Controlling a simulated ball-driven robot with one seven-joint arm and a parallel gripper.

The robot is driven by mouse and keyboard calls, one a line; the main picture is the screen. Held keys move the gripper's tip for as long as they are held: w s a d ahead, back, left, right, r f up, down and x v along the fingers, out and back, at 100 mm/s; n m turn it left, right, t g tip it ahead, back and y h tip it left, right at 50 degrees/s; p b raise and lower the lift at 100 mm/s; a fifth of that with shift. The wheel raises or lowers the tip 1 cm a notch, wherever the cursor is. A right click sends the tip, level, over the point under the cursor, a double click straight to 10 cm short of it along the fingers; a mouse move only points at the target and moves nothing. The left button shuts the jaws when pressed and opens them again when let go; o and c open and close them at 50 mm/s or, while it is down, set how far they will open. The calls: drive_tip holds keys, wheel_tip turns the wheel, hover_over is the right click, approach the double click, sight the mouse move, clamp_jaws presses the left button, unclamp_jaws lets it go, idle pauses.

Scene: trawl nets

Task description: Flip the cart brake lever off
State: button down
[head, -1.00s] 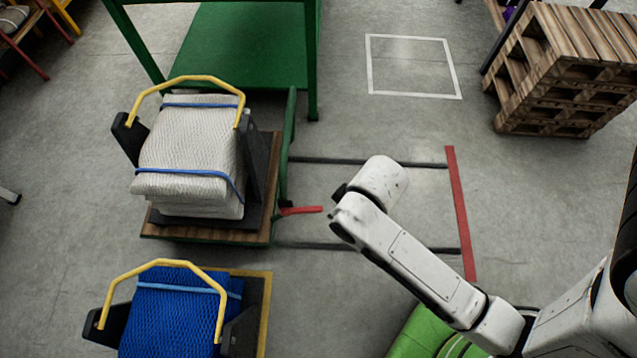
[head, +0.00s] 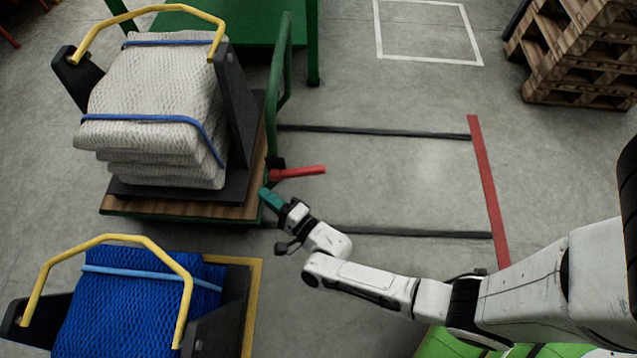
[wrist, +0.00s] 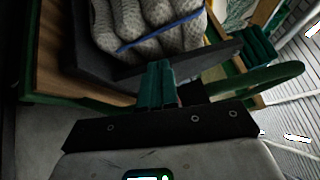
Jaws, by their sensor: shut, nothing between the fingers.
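The red brake lever (head: 298,172) sticks out to the right from the near right side of the cart (head: 185,209), at the foot of its green handle. The cart has a wooden deck and carries a bundle of white netting (head: 160,100) strapped in blue. My gripper (head: 268,197), with teal fingers, is shut and empty beside the deck's right edge, just below and left of the lever in the head view. In the wrist view the shut fingers (wrist: 158,85) point at the cart; a sliver of reddish colour shows beside them, and the lever is mostly hidden.
A second bundle of blue netting (head: 130,310) with a yellow handle stands at the lower left. Dark floor strips (head: 400,233) and a red floor line (head: 488,190) lie right of the cart on open floor. Wooden pallets (head: 585,55) stand at the upper right.

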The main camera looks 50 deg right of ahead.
drive_tip(key=s+d+f+m+t+h+b, duration=0.1)
drive_tip(key=s+d+f+m+h+b, duration=0.2)
drive_tip(key=s+f+m+h+b, duration=0.3)
drive_tip(key=s+d+f+m+t+h+b, duration=0.1)
drive_tip(key=s+d+f+m+h+b, duration=0.3)
drive_tip(key=m, duration=0.7)
drive_tip(key=s+f+h+b, duration=0.2)
drive_tip(key=s+h, duration=0.2)
drive_tip(key=h, duration=0.1)
drive_tip(key=shift+s, duration=0.35)
drive_tip(key=shift+w+r, duration=0.1)
